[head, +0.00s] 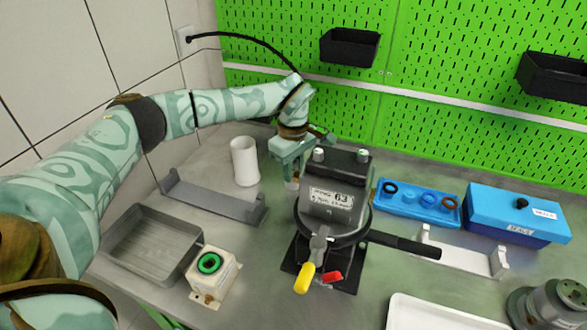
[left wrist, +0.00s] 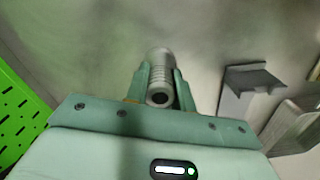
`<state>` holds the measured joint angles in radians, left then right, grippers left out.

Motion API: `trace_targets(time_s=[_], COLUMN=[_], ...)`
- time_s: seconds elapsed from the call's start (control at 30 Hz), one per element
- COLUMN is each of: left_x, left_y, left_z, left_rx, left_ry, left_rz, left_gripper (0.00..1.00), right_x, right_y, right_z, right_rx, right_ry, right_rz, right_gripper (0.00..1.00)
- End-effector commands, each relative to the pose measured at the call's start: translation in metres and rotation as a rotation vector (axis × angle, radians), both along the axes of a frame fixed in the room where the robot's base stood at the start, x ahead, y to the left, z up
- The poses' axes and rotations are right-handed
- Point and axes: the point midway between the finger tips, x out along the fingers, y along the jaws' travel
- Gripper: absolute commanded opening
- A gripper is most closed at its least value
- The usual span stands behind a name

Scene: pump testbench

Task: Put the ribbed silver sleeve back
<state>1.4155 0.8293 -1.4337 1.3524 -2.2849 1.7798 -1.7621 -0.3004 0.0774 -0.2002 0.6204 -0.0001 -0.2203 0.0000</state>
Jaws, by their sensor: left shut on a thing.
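The ribbed silver sleeve (left wrist: 160,63) is between the two fingers of my left gripper (left wrist: 159,82) in the left wrist view, its open bore facing the camera. In the head view my left gripper (head: 290,172) points down behind and left of the grey pump (head: 330,193). The fingers are shut on the sleeve; only a small part of it shows below them there. I cannot tell whether the sleeve touches the table or the pump. My right gripper is not in view.
A white cylinder (head: 244,163) stands close left of my left gripper. A grey cradle (head: 212,202), a grey tray (head: 143,239) and a block with a green ring (head: 212,277) lie left. Right are the pump's black handle (head: 402,244), a blue tray (head: 409,214) and a blue box (head: 515,218).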

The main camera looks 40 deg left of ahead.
Motion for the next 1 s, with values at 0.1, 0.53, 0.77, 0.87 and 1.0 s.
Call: trace_targets(time_s=[0.1, 0.53, 0.77, 0.87, 1.0], left_x=[0.000, 0.000, 0.001, 0.000, 0.000], left_y=[0.000, 0.000, 0.000, 0.000, 0.000], left_z=[-0.002, 0.007, 0.059, 0.083, 0.107], left_rx=[0.000, 0.000, 0.000, 0.000, 0.001], left_ry=[0.001, -0.002, -0.006, -0.005, -0.002], left_rz=[0.000, -0.001, 0.001, 0.000, 0.000], left_gripper=[0.33, 0.46, 0.46, 0.46, 0.46], right_x=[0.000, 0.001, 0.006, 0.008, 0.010], right_y=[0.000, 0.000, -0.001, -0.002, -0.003], right_z=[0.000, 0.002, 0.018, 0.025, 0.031], right_rx=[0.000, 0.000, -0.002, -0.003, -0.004], right_ry=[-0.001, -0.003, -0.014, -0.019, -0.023], right_rz=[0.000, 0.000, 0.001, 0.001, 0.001], right_gripper=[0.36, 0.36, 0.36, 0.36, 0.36])
